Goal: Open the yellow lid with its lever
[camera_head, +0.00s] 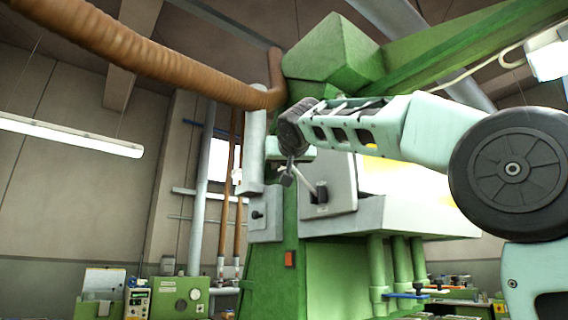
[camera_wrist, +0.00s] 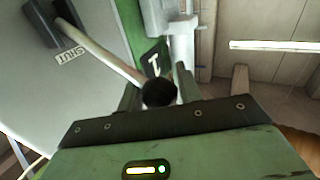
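The lever in the wrist view is a pale rod (camera_wrist: 100,50) with a round black knob (camera_wrist: 158,92), running from a dark pivot at the upper left. The knob sits between my gripper's two fingers (camera_wrist: 160,85), which close against its sides. In the head view my gripper (camera_head: 288,168) is at the lever (camera_head: 303,182), beside a grey plate (camera_head: 343,185) on the green machine. The yellow lid is mostly hidden behind my arm; a small yellow patch (camera_head: 371,147) shows there. The knob is small and dark in the head view.
The plate by the pivot carries a SHUT label (camera_wrist: 71,54). The green machine (camera_head: 275,275) fills the middle, with a brown hose (camera_head: 150,55) above. Gauges and boxes (camera_head: 180,297) stand at the lower left. Open room lies left of the machine.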

